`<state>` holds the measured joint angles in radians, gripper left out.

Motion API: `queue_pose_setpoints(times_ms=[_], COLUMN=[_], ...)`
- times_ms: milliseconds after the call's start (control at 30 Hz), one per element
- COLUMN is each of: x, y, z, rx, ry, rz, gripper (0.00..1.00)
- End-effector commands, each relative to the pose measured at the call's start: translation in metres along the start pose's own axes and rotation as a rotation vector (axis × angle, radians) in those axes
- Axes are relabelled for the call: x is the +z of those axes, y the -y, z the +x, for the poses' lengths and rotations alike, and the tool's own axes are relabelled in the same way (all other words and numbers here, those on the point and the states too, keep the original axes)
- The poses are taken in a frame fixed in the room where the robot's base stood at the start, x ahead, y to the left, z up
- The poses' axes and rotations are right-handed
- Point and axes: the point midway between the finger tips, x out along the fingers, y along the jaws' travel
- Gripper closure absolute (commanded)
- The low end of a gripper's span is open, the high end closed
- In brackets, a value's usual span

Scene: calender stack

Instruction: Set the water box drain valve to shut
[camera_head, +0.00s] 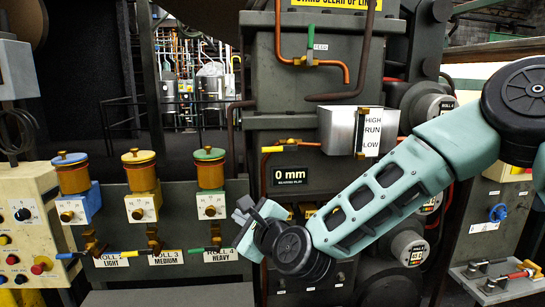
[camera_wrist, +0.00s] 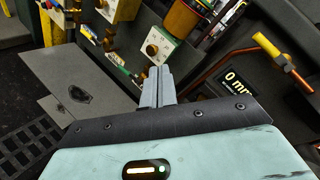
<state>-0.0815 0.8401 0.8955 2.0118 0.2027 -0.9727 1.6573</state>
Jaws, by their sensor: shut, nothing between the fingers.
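The grey water box (camera_head: 338,129) with its HIGH, RUN, LOW plate (camera_head: 372,133) is fixed to the machine front at centre right. A yellow-handled valve (camera_head: 290,142) sits on a copper pipe at its left; I read no drain label on it. Yellow and copper pipework also shows at upper right of the wrist view (camera_wrist: 268,46). A green-handled valve (camera_head: 309,52) marked FEED is higher up. My gripper (camera_head: 244,206) is below and left of the yellow valve, apart from it. Its fingers (camera_wrist: 156,84) are together and empty.
A 0 mm display (camera_head: 290,175) is between the yellow valve and my gripper's height. At left stand several roll lubricator pots (camera_head: 141,170) with small valves (camera_head: 153,240) below, near my gripper. A control panel (camera_head: 22,220) is far left.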

Motion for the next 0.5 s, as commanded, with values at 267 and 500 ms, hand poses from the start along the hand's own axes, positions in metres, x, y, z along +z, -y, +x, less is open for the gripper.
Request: queue_pose_setpoints(times_ms=[267,500], x=[-0.050,-0.062], y=[0.090,0.108], z=[0.021,0.027], rx=[-0.456,-0.542], ry=[0.002,0.015], rz=[0.660,0.761], gripper=[1.00,1.00])
